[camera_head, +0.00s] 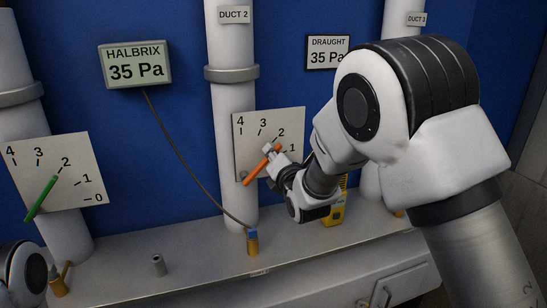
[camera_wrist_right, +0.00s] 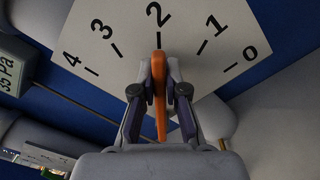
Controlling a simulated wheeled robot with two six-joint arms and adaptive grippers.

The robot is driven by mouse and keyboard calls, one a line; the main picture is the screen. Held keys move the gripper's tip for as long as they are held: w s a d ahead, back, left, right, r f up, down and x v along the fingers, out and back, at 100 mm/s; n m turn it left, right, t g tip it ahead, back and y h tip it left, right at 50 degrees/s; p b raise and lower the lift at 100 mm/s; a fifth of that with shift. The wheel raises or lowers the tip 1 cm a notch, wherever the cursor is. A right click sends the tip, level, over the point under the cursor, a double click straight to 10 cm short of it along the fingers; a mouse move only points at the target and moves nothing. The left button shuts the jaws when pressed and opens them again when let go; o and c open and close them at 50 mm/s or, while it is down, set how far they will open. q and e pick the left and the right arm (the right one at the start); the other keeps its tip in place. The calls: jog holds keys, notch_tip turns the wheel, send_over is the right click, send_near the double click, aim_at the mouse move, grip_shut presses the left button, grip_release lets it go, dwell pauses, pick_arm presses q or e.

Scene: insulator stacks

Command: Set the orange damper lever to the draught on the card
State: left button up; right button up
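The orange damper lever (camera_head: 257,170) is on the white dial plate (camera_head: 240,130) of the duct labelled DUCT 2. In the wrist view the lever (camera_wrist_right: 160,95) points at about the 2 mark. My right gripper (camera_head: 272,155) is at the lever's outer end. In the wrist view its fingers (camera_wrist_right: 159,80) lie on both sides of the lever and appear closed on it. The draught card (camera_head: 327,53) reads 35 Pa. The HALBRIX display (camera_head: 135,65) also reads 35 Pa. My left gripper is not in view.
A green lever (camera_head: 41,198) on another dial (camera_head: 75,187) at the left points near 2. A metal shelf (camera_head: 200,262) runs below the ducts, with a small grey cylinder (camera_head: 158,265) and a blue-topped brass fitting (camera_head: 252,242). A yellow object (camera_head: 338,212) stands behind my right wrist.

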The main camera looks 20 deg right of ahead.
jog(key=o, duration=0.3)
jog(key=s, duration=1.2)
jog(key=shift+d, duration=0.15)
